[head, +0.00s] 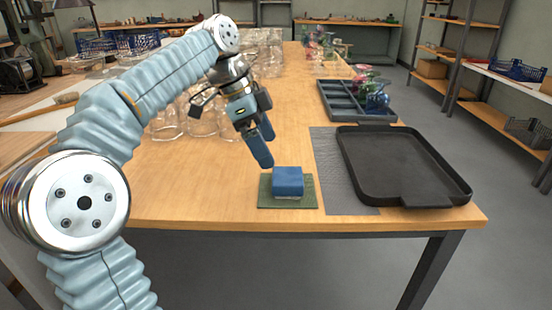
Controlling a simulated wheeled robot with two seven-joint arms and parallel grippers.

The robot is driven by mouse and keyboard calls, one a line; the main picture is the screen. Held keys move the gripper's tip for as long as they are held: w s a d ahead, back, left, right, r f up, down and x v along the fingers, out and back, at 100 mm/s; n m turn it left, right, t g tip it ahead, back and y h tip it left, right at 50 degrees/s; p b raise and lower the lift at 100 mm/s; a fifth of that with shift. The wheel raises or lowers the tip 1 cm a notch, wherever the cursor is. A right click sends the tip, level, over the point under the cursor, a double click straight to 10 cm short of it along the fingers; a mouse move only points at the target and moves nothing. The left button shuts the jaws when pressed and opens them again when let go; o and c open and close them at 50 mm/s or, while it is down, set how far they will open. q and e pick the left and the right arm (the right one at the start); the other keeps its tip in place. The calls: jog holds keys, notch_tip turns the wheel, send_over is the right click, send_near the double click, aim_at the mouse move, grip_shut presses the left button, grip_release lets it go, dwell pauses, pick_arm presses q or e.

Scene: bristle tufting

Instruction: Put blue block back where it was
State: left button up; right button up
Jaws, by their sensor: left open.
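The blue block (288,181) sits on a green mat (267,200) near the front edge of the wooden table. A thin pale layer shows under the block's lower edge. My left gripper (264,146) is above and a little to the left of the block, its blue fingers pointing down. It is open and holds nothing, and it looks apart from the block. My right gripper is not in the picture.
A black tray (403,165) lies on the right, beside a grey mat (331,165). A grey compartment box (340,101) stands behind it. Clear glass jars (201,120) crowd the table behind my left arm. Bare table lies left of the green mat.

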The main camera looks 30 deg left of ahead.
pick_arm(q)
jog(key=v, duration=0.3)
jog(key=shift+r, duration=0.15)
